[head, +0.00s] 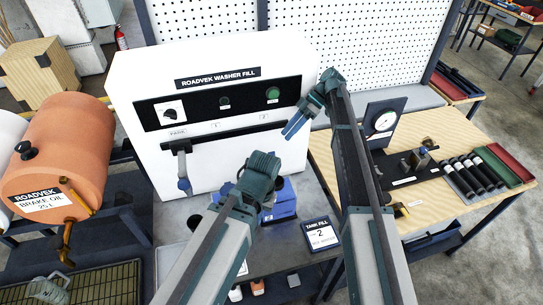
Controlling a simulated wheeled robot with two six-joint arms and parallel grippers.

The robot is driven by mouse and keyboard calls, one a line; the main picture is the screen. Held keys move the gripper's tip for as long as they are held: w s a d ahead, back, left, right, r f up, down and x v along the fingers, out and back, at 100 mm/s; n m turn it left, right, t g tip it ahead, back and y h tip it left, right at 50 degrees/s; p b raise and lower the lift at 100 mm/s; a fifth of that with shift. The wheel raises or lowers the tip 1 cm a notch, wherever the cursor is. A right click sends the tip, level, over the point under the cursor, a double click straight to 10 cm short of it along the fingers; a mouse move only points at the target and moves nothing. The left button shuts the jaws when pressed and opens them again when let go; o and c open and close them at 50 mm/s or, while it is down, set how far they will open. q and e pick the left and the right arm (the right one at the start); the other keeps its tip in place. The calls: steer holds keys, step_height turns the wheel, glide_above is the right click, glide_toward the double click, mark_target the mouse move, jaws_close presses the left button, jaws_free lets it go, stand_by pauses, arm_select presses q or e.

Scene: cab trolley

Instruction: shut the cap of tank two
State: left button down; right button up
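A blue tank (284,207) with a white label stands on the dark shelf below the washer fill machine. It is partly hidden behind my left gripper, and I cannot make out its cap. A card reading "TANK FILL 2" (321,235) lies to its right. My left gripper (262,168) is over the tank's upper left; its fingertips are hidden, so I cannot tell its opening or any contact. My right gripper (291,133) is raised in front of the machine's right side, above the tank. Its two blue fingers point down-left with a narrow gap and nothing between them.
The white "ROADVEK WASHER FILL" machine (140,80) has a nozzle (183,170) hanging at its left. An orange brake oil drum (70,150) stands at the left. A wooden bench (465,210) at the right carries a gauge (384,122), black cylinders and trays.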

steer(key=b+x, duration=0.5)
steer(key=x, duration=0.5)
steer(key=shift+b, duration=0.35)
jaws_close()
stand_by(0.9)
